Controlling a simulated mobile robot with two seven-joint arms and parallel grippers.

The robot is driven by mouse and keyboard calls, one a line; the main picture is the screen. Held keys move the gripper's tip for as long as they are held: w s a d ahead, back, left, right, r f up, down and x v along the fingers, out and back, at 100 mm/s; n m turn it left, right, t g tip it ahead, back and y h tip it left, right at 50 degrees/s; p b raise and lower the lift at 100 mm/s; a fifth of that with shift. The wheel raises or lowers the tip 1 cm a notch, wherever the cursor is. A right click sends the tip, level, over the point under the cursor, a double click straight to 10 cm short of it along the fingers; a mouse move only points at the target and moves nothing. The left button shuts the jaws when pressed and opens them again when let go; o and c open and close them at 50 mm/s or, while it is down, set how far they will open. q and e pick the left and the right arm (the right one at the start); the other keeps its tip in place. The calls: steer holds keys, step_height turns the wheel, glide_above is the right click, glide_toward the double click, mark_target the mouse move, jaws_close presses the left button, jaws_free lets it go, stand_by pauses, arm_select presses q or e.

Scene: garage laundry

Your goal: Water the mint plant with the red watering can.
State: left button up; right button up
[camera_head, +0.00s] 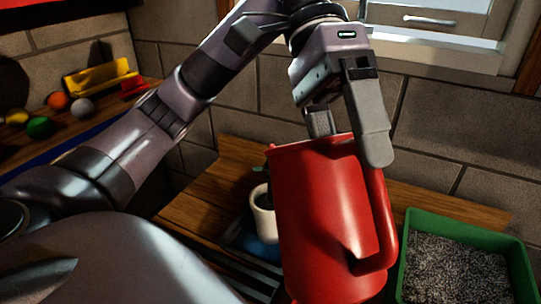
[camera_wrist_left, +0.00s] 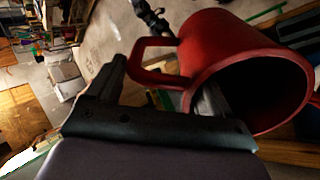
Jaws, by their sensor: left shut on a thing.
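The red watering can (camera_head: 318,205) is held up in the front middle of the head view. My left gripper (camera_head: 348,145) is shut on it, with its fingers at the rim and handle side. In the left wrist view the can (camera_wrist_left: 225,40) shows its open mouth, dark inside, and its handle loop; one finger of my left gripper (camera_wrist_left: 160,90) reaches in at the mouth. Behind the can, a white pot (camera_head: 262,218) stands on the wooden bench, partly hidden by the can. A small bit of green shows near it; I cannot tell clearly whether it is the mint. My right gripper is not in view.
A green tray (camera_head: 517,250) of grey gravel sits right of the can. Something blue (camera_head: 262,252) lies by the white pot. Several balls and a yellow holder (camera_head: 100,78) are on a shelf at the left. A block wall and window stand behind the wooden bench (camera_head: 205,205).

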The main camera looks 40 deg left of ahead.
mark_target(348, 225)
arm_select(q)
steer(key=shift+r, duration=0.15)
stand_by(0.4)
steer(key=shift+w+a+r+h, duration=0.3)
steer(key=shift+a+r+h, duration=0.3)
steer(key=shift+r, duration=0.3)
steer(key=shift+a+g, duration=0.1)
steer(key=shift+g, duration=0.2)
stand_by(0.6)
steer(key=shift+w+a+r+h, duration=0.2)
steer(key=shift+a+r, duration=0.15)
steer(key=shift+r, duration=0.1)
steer(key=shift+w+a+r+h, duration=0.2)
steer(key=shift+a+r, duration=0.1)
steer(key=shift+r, duration=0.15)
stand_by(0.3)
steer(key=s+d+f+y, duration=0.1)
steer(key=d+f, duration=0.1)
steer(key=f, duration=0.1)
steer(key=s+d+f+t+y, duration=0.1)
steer(key=f+y, duration=0.1)
steer(key=f, duration=0.1)
steer(key=s+d+f+t+y, duration=0.1)
steer(key=d+f+y, duration=0.1)
steer(key=f, duration=0.1)
steer(key=shift+d+f, duration=0.3)
steer(key=shift+d, duration=0.05)
steer(key=shift+r, duration=0.1)
